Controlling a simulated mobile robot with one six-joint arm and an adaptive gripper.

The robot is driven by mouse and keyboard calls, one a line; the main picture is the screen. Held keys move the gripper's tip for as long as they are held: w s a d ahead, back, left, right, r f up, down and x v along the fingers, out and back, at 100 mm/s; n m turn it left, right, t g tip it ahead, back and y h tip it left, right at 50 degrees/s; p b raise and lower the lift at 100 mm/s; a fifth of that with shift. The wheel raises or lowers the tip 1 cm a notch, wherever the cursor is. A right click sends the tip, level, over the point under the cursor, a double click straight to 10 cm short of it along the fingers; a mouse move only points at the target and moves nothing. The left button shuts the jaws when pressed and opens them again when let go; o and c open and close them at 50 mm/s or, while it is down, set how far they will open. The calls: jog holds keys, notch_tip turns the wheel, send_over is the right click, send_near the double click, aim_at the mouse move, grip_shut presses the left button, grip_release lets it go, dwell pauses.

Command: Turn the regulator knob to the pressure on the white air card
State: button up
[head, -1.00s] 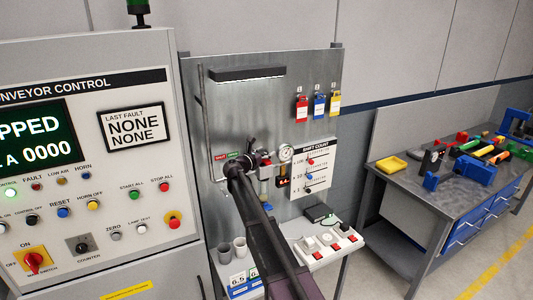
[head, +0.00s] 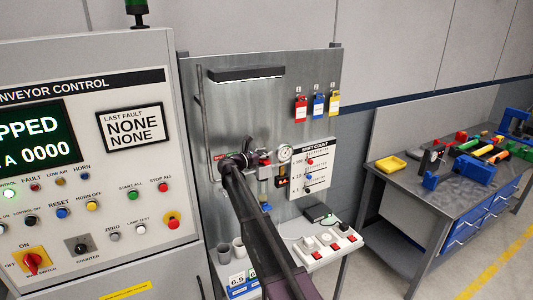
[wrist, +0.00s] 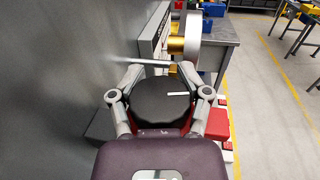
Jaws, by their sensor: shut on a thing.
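The regulator knob (wrist: 160,108) is a dark round disc in the wrist view, with a short white mark near its far right edge. My gripper (wrist: 165,78) has one finger on each side of it and is shut on it. In the head view my gripper (head: 245,158) is at the grey panel and hides the knob. The round white pressure gauge (head: 285,153) is just to the right; its needle is too small to read. White number cards stand in a blue holder below; the front one (head: 237,279) seems to read 6.5. My arm partly covers another.
A SHIFT COUNT board (head: 314,167) hangs right of the gauge. Red, blue and yellow tags (head: 318,105) hang above it. A shelf with a white switch box (head: 325,246) lies below. The control cabinet (head: 95,150) stands close on the left, and a workbench (head: 440,190) on the right.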

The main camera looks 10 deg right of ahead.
jog(key=shift+s+a+m+g+h, duration=0.1)
jog(key=shift+s+m+g+h, duration=0.1)
jog(key=shift+m+g+h, duration=0.85)
jog(key=shift+g+y, duration=0.35)
jog(key=shift+g, duration=0.2)
jog(key=o, duration=0.8)
jog(key=shift+o, duration=0.8)
jog(key=shift+a, duration=0.15)
jog(key=shift+d, duration=0.2)
jog(key=shift+n+t+y, duration=0.3)
jog(key=shift+n+t, duration=0.15)
jog(key=shift+t, duration=0.25)
